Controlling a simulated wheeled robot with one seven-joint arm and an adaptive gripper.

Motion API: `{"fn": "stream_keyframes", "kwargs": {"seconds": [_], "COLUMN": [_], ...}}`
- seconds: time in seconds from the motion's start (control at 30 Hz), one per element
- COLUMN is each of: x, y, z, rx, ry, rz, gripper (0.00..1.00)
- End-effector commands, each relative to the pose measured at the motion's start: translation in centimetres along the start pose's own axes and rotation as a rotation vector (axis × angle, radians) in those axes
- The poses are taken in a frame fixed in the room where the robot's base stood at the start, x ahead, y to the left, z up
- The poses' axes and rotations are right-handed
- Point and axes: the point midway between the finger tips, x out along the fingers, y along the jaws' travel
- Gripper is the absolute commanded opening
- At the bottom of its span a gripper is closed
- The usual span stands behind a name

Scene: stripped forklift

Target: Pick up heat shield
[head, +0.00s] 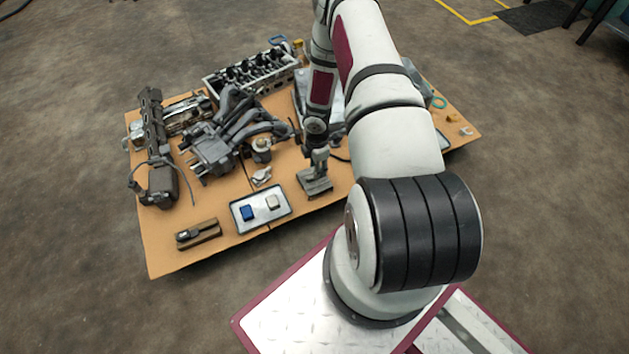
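My gripper (317,162) points down over the middle of the table in the head view. Directly at its fingertips is a small grey angular metal piece (314,184), close to the tabletop. I cannot tell for certain whether this piece is the heat shield, or whether the fingers touch it. The fingers are too small and dark to show whether they are open or shut. My arm hides much of the table's right side, including most of a pale grey panel (303,90) behind the wrist.
The brown table (170,255) holds a dark manifold with pipes (215,145), a long black part (158,160) and an engine head (250,73). In front lie a white tray (262,215) with a blue and a pale block, and a small wooden-based tool (198,235).

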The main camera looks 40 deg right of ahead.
Motion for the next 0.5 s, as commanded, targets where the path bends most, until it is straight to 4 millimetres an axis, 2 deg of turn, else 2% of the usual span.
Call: {"fn": "stream_keyframes", "kwargs": {"seconds": [0.17, 0.5], "x": [1.0, 5.2], "y": [0.1, 0.7], "z": [-0.1, -0.3], "rx": [0.000, 0.000], "ry": [0.002, 0.000], "rz": [0.000, 0.001], "gripper": [0.35, 0.35]}}
